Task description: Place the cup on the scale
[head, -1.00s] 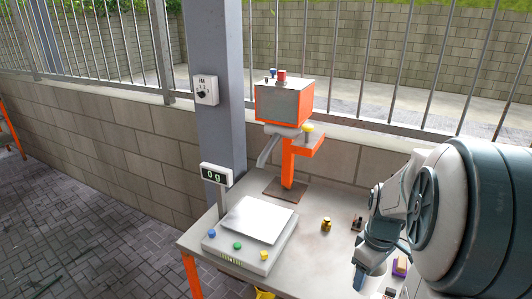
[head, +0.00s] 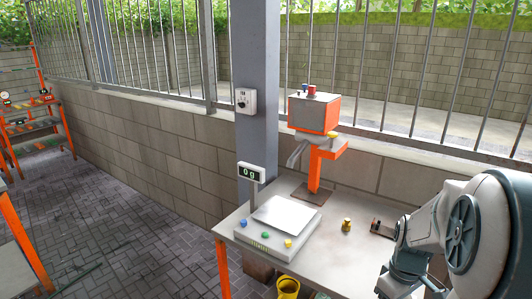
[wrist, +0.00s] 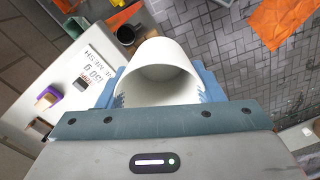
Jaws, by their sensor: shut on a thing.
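The white cup (wrist: 165,82) sits between the blue fingers of my gripper (wrist: 160,96) in the wrist view, and the gripper is shut on it. I look into its open mouth. In the head view my gripper (head: 402,287) is at the bottom right edge, partly cut off, and I cannot clearly make out the cup there. The scale (head: 271,234) stands at the table's left end, with a bare, light square plate and coloured buttons. Its display (head: 251,172) reads 0 g. My gripper is to the right of the scale, apart from it.
A brass weight (head: 346,225) stands on the table (head: 330,252) right of the scale. An orange-and-grey machine (head: 315,115) stands behind, near a grey post (head: 258,70). A yellow bucket (head: 288,288) is below the table's front. Small purple-topped (wrist: 48,93) and dark objects lie on the surface.

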